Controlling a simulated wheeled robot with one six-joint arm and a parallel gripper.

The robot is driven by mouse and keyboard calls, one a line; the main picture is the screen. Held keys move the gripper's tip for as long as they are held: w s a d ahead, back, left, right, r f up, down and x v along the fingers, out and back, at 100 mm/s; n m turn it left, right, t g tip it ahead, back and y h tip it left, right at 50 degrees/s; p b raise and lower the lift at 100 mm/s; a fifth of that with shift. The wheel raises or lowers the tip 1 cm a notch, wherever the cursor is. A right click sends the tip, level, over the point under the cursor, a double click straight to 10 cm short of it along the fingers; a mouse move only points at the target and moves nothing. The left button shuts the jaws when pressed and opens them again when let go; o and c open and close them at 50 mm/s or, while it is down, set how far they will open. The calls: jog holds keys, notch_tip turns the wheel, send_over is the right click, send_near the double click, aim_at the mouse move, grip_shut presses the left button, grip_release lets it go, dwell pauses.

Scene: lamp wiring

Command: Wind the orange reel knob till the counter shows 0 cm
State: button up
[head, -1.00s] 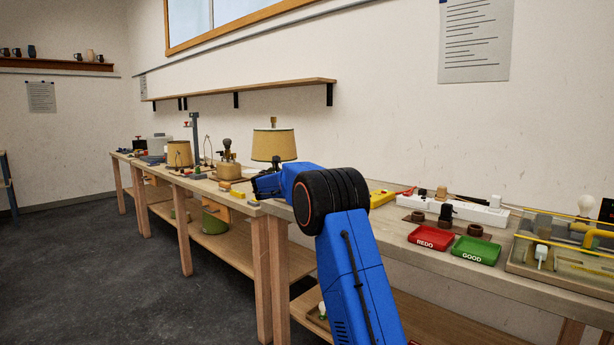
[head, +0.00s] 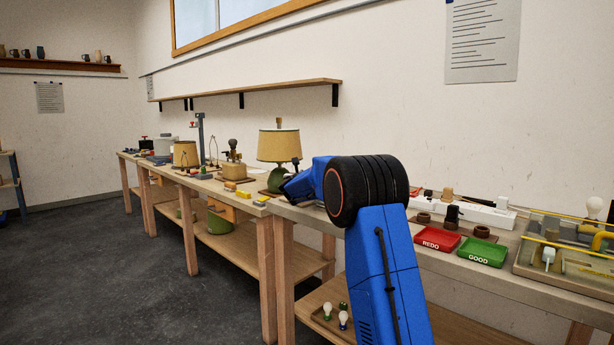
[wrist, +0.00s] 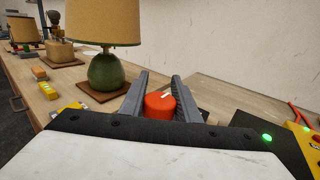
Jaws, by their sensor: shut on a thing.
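The orange-red reel knob (wrist: 160,105) is in the wrist view, with a pale mark on its top. My gripper (wrist: 161,90) has its two grey fingers on either side of the knob and is shut on it. In the head view my blue arm covers the knob and the fingers. I see no readable counter in either view, so its number cannot be told.
A lamp with a green base (wrist: 108,72) and tan shade (head: 279,146) stands close to the left of the knob. A red REDO tray (head: 437,240) and a green GOOD tray (head: 482,250) sit on the bench to the right. Yellow blocks (wrist: 48,90) lie at left.

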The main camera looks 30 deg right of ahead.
jog(key=o, duration=1)
jog(key=shift+o, duration=0.2)
jog(key=v, duration=1.7)
jog(key=shift+s, duration=0.2)
jog(key=shift+r, duration=0.1)
